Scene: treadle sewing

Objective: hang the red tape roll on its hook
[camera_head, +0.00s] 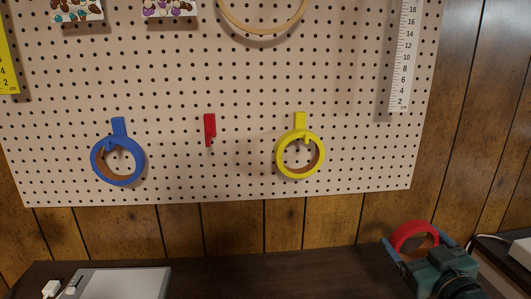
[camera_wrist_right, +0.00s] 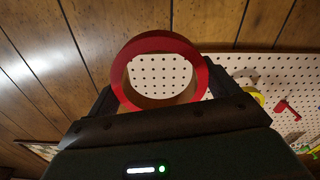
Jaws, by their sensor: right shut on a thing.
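The red tape roll (camera_head: 413,231) is held upright in my right gripper (camera_head: 422,249) at the lower right of the head view. In the right wrist view the red tape roll (camera_wrist_right: 160,45) stands between the two fingers of my right gripper (camera_wrist_right: 160,98), its open middle facing the camera. The empty red hook (camera_head: 210,127) is on the pegboard (camera_head: 255,180), between the blue and yellow rolls, up and left of my right gripper. The red hook also shows at the right of the wrist view (camera_wrist_right: 287,109). My left gripper is not in view.
A blue tape roll (camera_head: 103,174) and a yellow tape roll (camera_head: 318,165) hang on hooks either side of the red hook. A dark table (camera_head: 270,275) lies below, with a grey flat device (camera_head: 120,284) at its left. Space before the pegboard looks clear.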

